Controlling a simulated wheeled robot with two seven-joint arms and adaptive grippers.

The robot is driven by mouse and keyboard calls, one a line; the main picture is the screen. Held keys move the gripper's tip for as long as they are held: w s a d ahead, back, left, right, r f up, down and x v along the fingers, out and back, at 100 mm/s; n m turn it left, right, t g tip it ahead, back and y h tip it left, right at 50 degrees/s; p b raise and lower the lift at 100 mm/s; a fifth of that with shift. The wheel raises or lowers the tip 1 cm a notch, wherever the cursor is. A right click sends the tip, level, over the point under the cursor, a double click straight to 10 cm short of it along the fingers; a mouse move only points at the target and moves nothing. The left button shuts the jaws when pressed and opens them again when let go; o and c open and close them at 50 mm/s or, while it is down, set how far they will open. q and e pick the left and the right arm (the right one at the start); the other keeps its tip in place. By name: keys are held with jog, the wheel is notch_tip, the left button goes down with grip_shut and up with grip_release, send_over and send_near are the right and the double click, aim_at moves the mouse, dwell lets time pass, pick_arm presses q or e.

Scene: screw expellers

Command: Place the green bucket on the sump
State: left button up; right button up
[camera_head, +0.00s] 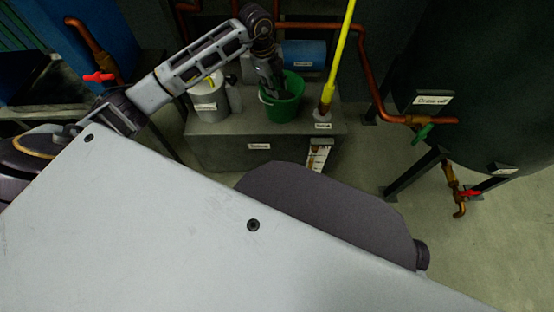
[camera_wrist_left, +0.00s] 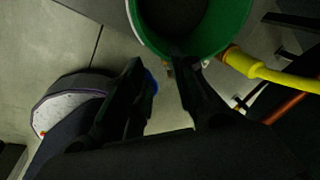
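The green bucket (camera_head: 284,108) appears upright over the top of a grey block-shaped tank (camera_head: 215,150); I cannot tell for sure that its base touches. The tank's front label is too small to read, so I cannot confirm it is the sump. My left gripper (camera_head: 270,88) reaches down at the bucket's left rim. In the left wrist view, the bucket (camera_wrist_left: 213,45) is at the top, just beyond the fingertips. The fingers of my left gripper (camera_wrist_left: 158,72) are apart, with a visible gap between them and nothing clearly gripped. My right gripper is not in view.
A white labelled container (camera_head: 208,105) stands left of the bucket. A yellow pole (camera_head: 338,55) rises right of it, and a blue cylinder (camera_head: 303,54) lies behind. Copper pipes (camera_head: 366,75) run behind and right, near a large dark tank (camera_head: 480,70).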

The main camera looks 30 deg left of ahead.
pick_arm(q)
jog(key=s+d+r+m+h, duration=0.15)
jog(key=d+h, duration=0.35)
jog(key=d, duration=0.5)
jog(key=s+d+r+m+h, duration=0.1)
jog(key=s+d+m+h, duration=0.3)
jog(key=d, duration=0.6)
jog(key=w+d+r+n+t+h, duration=0.1)
jog(key=d+r+n+t+h, duration=0.4)
jog(key=r+n+t+h, duration=0.3)
jog(key=w+a+f+n+t+y, duration=0.1)
jog(key=w+a+n+t+y, duration=0.2)
jog(key=a+n+t+y, duration=0.55)
jog(key=s+a+f+n+g+y, duration=0.25)
jog(key=a+f+n+y, duration=0.25)
jog(key=f+n+y, duration=0.45)
jog(key=s+d+f+m+g+h, duration=0.1)
jog(key=s+f+g+h, duration=0.1)
jog(key=s+f+g, duration=0.8)
jog(key=s+f, duration=0.8)
jog(key=s, duration=0.3)
jog(key=shift+s+d+g, duration=0.25)
jog(key=shift+s+g, duration=0.1)
jog(key=shift+g, duration=0.05)
